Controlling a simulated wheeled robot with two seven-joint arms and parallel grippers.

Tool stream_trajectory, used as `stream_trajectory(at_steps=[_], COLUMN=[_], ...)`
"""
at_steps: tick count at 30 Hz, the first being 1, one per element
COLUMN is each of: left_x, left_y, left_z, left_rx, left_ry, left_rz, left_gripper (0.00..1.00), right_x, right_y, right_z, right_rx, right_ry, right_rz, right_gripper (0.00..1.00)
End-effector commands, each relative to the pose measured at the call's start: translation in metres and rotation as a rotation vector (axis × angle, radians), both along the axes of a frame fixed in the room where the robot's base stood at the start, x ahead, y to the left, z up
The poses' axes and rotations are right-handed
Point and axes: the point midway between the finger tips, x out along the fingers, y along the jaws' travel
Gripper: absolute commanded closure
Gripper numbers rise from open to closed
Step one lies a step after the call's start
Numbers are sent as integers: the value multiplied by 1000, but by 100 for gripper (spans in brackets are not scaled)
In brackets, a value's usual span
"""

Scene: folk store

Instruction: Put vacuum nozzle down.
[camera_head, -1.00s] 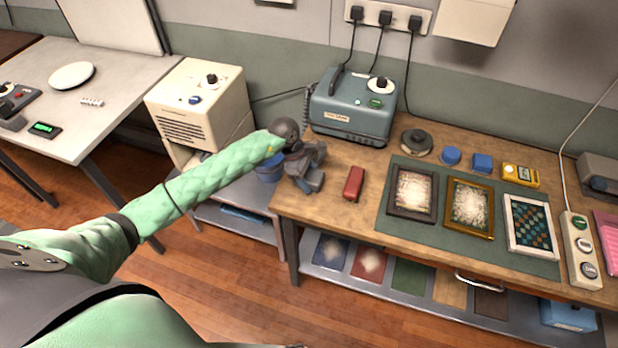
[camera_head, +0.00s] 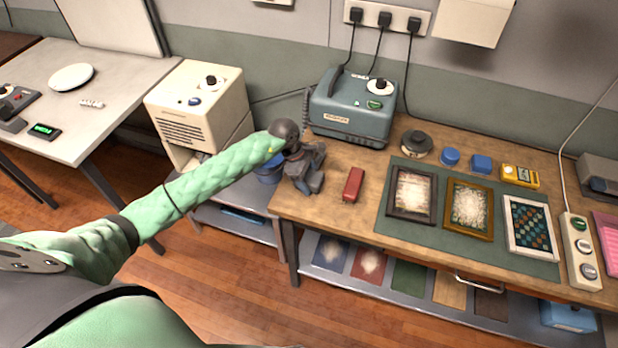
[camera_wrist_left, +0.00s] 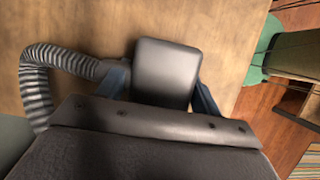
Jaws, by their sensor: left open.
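The vacuum nozzle (camera_wrist_left: 168,72) is a dark block with a grey ribbed hose (camera_wrist_left: 36,88) running to it from the left in the left wrist view. It lies over the wooden table top, between the two fingers of my left gripper (camera_wrist_left: 163,88). The fingers are open, one on each side of it. In the head view my left gripper (camera_head: 308,176) is at the left end of the workbench (camera_head: 335,215), low over the wood. The gripper largely hides the nozzle there. My right gripper is not in view.
A blue-grey vacuum unit (camera_head: 352,108) stands behind the gripper. A red block (camera_head: 353,185) lies just right of it. A dark round object (camera_head: 416,143) and framed pictures on a green mat (camera_head: 410,238) are further right. The bench's left edge is close to the gripper.

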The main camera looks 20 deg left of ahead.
Motion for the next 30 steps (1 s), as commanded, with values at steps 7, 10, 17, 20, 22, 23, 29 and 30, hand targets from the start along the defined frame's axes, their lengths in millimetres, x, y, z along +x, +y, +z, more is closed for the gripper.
stream_trajectory(at_steps=[7,10,17,20,22,23,29,30], left_x=[-9,-6,-4,-2,-2,-2,-1,-1], left_y=[-1,3,12,16,19,21,33,34], left_z=[-3,2,26,37,45,48,78,83], left_rx=[6,6,3,3,2,3,2,2], left_ry=[20,15,8,6,6,5,3,3], left_rz=[-6,-5,-3,-4,-4,-3,-2,-2], left_gripper=[19,19,19,19,19,19,19,19], right_x=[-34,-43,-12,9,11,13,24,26], right_y=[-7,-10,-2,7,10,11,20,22], right_z=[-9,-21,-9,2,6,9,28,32], right_rx=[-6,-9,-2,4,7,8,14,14], right_ry=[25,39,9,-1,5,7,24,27], right_rz=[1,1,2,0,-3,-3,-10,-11], right_gripper=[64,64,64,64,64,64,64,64])
